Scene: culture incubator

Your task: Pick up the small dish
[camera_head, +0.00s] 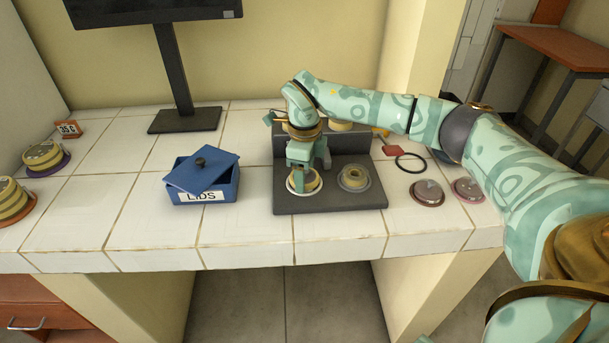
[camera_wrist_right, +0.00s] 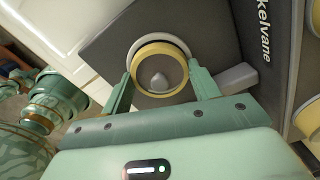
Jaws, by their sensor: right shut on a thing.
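The small dish (camera_head: 304,183) sits at the front left of a dark grey stepped stand (camera_head: 330,202). It is round with a yellow rim and a pale base ring. My right gripper (camera_head: 304,172) points down over it and hides part of it. In the right wrist view, the fingers of my right gripper (camera_wrist_right: 160,84) are shut on opposite sides of the dish (camera_wrist_right: 160,50). A pale ring shows around its far side; I cannot tell whether the dish is lifted. My left gripper is not in view.
A second round piece (camera_head: 353,178) sits close to the right on the stand, and another (camera_head: 340,125) on its raised back. A blue lids box (camera_head: 205,185) stands left. Two round dishes (camera_head: 427,193) (camera_head: 468,189), a black ring (camera_head: 410,163) and a monitor (camera_head: 180,75) are around.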

